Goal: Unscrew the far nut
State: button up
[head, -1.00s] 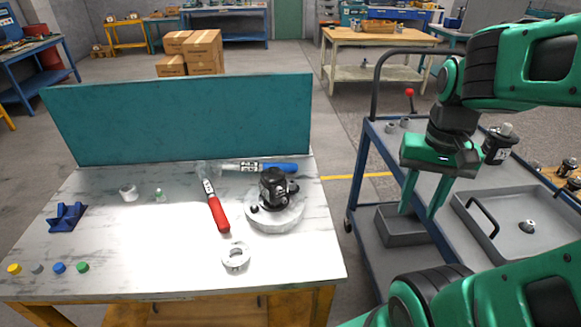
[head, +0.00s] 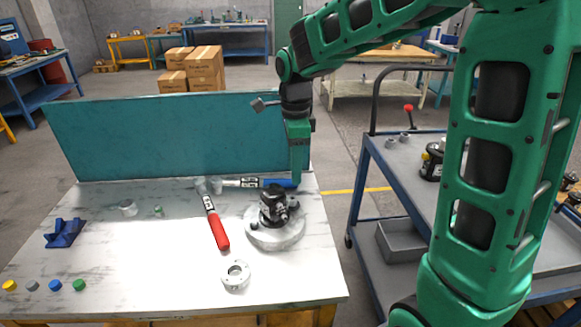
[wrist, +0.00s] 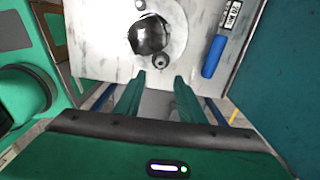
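The black hydraulic motor (head: 273,203) stands upright on a round grey base (head: 275,238) at the right of the white table. The motor (wrist: 150,35) shows at the top of the wrist view. One nut (wrist: 160,62) sits on the flange side facing my gripper; in the head view, this far nut (head: 293,203) is small at the motor's right. My gripper (head: 297,178) hangs above the table behind and right of the motor. In the wrist view, its two green fingers (wrist: 158,85) are apart and empty, with the nut a little ahead of their gap.
A blue-handled tool (head: 277,183) lies behind the motor and a red-handled tool (head: 216,222) to its left. A grey ring (head: 236,274) lies in front. A teal panel (head: 180,135) closes the table's back. A blue cart (head: 372,165) stands right.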

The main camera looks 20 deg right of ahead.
aim_at(292, 198)
jog(key=shift+w+a+f, duration=0.1)
jog(key=shift+a+f, duration=0.05)
jog(key=shift+f, duration=2.15)
jog(key=shift+w+a+f, duration=0.1)
jog(key=shift+f, duration=2.15)
jog(key=shift+s, duration=0.1)
grip_shut()
jog(key=n, duration=0.5)
jog(key=shift+n, duration=0.3)
jog(key=n, duration=0.5)
jog(key=shift+r, duration=0.1)
